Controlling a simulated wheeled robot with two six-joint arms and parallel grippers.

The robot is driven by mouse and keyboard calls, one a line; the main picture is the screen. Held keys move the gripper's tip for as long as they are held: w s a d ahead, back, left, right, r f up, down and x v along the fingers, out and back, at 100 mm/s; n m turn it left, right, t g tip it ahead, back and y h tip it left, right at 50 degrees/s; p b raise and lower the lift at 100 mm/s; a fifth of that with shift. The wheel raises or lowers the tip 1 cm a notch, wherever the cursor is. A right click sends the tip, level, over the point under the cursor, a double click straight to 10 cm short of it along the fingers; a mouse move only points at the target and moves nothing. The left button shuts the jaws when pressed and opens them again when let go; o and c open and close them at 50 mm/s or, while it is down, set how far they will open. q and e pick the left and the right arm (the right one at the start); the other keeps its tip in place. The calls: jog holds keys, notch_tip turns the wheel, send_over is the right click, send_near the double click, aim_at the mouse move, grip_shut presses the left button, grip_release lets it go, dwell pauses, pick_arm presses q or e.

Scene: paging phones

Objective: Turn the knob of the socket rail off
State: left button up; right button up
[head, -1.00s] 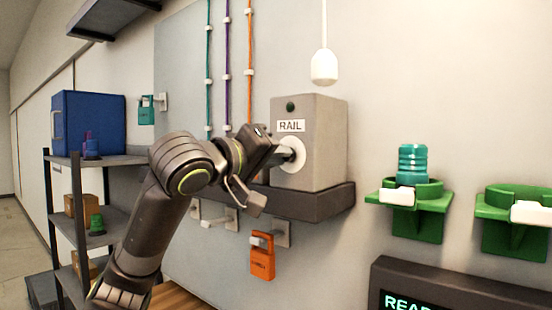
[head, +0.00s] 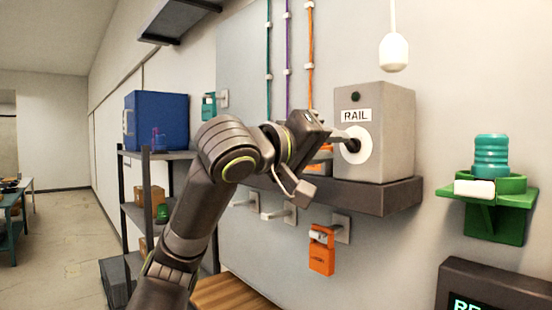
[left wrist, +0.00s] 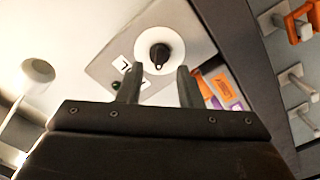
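The socket rail's box (head: 392,115) is grey, has a RAIL label and a dark green lamp (head: 355,97), and sits on a dark wall shelf. Its black knob (head: 352,146) stands on a white round dial (head: 364,158). In the left wrist view the knob (left wrist: 159,56) shows whole, its narrow end toward my gripper. My left gripper (head: 325,163) is in front of the dial, open and empty. In the left wrist view its fingers (left wrist: 158,82) are spread, with the knob beyond their tips and seemingly apart from them. My right gripper is not in view.
An orange padlock (head: 321,255) hangs on a hook below the dark shelf (head: 385,197). A green holder (head: 500,215) with a teal ribbed piece (head: 491,157) is to the right. A white pendant (head: 394,52) hangs above. A blue box (head: 160,118) stands on the left rack.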

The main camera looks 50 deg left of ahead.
pick_arm(q)
jog(key=s+a+b, duration=0.1)
jog(key=s+b, duration=0.4)
jog(key=s, duration=0.9)
jog(key=shift+w, duration=0.1)
